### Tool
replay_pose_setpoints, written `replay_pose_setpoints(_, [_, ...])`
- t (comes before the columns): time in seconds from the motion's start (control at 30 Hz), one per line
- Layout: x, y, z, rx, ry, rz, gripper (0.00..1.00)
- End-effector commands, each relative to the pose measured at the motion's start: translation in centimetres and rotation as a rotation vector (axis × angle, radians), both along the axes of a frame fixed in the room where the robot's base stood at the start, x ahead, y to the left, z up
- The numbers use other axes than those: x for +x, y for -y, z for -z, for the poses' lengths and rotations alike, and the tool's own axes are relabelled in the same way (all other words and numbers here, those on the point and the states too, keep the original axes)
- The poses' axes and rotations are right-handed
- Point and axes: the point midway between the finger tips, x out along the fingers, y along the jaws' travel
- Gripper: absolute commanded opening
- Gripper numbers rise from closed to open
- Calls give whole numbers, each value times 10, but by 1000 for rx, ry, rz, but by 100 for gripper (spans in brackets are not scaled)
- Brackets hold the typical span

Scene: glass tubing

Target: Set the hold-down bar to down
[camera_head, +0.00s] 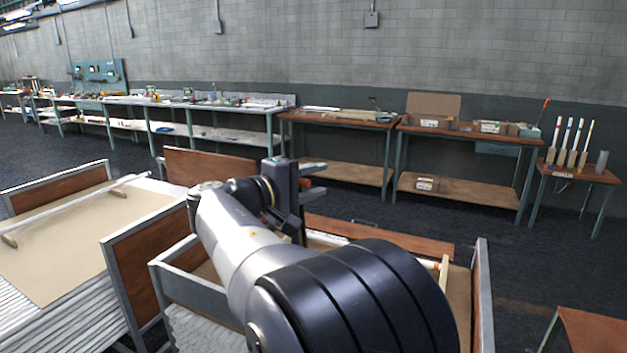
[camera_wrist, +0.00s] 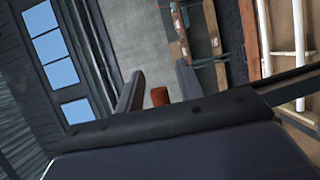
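No part can be picked out with certainty as the hold-down bar. My arm hides much of the cart's inside in the head view. A wooden strip (camera_head: 444,272) stands inside the cart at the right. In the wrist view, white tubes (camera_wrist: 299,50) lie beside wooden pieces at the right edge, and a small red-brown cylinder (camera_wrist: 160,96) shows near a grey finger.
A second cart (camera_head: 60,250) at left carries a long white tube (camera_head: 75,205) on wooden blocks. Workbenches (camera_head: 340,118) line the back wall. A small stand (camera_head: 580,172) with upright tubes is at right. Dark open floor lies between.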

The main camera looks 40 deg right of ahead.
Motion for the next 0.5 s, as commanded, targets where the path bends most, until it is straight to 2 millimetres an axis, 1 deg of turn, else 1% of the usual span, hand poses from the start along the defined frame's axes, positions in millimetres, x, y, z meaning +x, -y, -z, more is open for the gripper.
replay_pose_setpoints(0.17, [0, 0, 0, 0, 0, 0, 36])
replay_pose_setpoints(0.5, [0, 0, 0, 0, 0, 0, 9])
